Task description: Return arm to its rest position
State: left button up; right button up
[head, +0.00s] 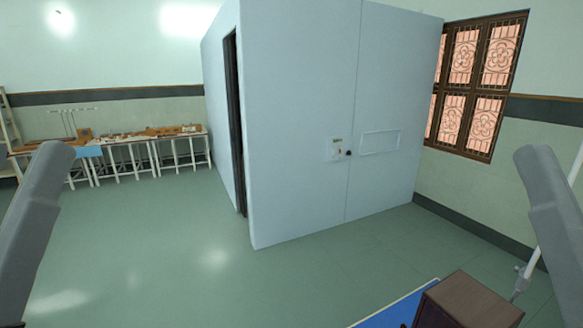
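My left arm (38,205) shows as a grey link at the left edge of the head view. My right arm (550,205) shows as a grey link at the right edge. Both links rise from the lower part of the picture and bend near their tops. Neither gripper is in the picture, so their fingers and anything in them are hidden. Neither visible arm link touches anything that I can make out.
A pale blue booth (300,130) with a dark side opening stands ahead. Benches (120,138) with small items line the far left wall. A brown wooden box (468,302) and a blue-topped surface (398,305) are at lower right. The green floor (150,240) at left is clear.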

pick_arm(q)
notch_tip(320, 180, up, 24)
jog(key=p, duration=2.1)
jog(key=shift+r, duration=0.25)
pick_arm(e)
notch_tip(320, 180, up, 24)
jog(key=shift+r, duration=0.25)
